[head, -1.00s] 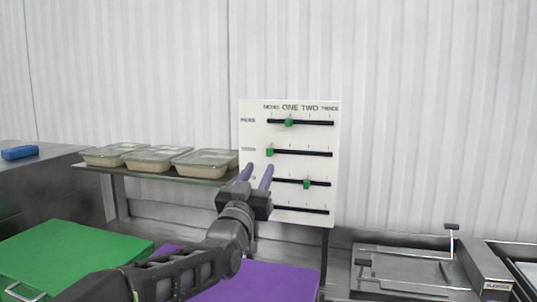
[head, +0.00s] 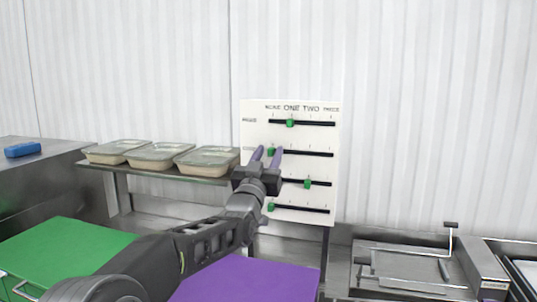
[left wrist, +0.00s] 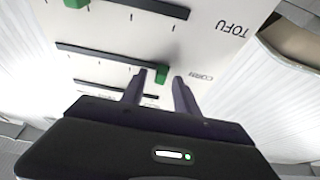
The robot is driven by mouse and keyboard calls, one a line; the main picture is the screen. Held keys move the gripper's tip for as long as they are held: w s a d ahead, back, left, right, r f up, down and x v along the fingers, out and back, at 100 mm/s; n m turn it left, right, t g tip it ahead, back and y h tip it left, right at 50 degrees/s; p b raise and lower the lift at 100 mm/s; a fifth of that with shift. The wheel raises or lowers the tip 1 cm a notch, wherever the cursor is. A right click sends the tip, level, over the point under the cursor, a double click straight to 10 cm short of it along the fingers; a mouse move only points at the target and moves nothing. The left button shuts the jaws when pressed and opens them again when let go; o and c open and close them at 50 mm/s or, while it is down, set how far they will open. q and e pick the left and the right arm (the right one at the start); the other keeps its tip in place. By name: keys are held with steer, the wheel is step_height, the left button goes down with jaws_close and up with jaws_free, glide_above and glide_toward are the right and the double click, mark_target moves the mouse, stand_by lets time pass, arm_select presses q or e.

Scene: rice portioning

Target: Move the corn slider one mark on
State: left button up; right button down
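A white slider board (head: 325,108) stands upright against the back wall. It has several black tracks, each with a green knob. The corn knob (head: 271,152) is in the second row from the top, at the left end of its track. In the left wrist view the corn knob (left wrist: 161,75) shows beside an upside-down "CORN" label. My left gripper (head: 267,155) is in front of this row. Its two purple fingers (left wrist: 158,92) are apart, with the knob seen in the gap between them; I cannot tell whether they touch it. My right gripper is not in view.
The other knobs sit in the top row (head: 291,123), third row (head: 308,184) and bottom row (head: 271,207). Lidded containers (head: 154,155) stand on a shelf to the left. A green board (head: 65,255) and a purple board (head: 250,280) lie in front. A metal device (head: 415,270) is at right.

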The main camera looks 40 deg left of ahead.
arm_select(q)
jaws_close()
stand_by(1.3)
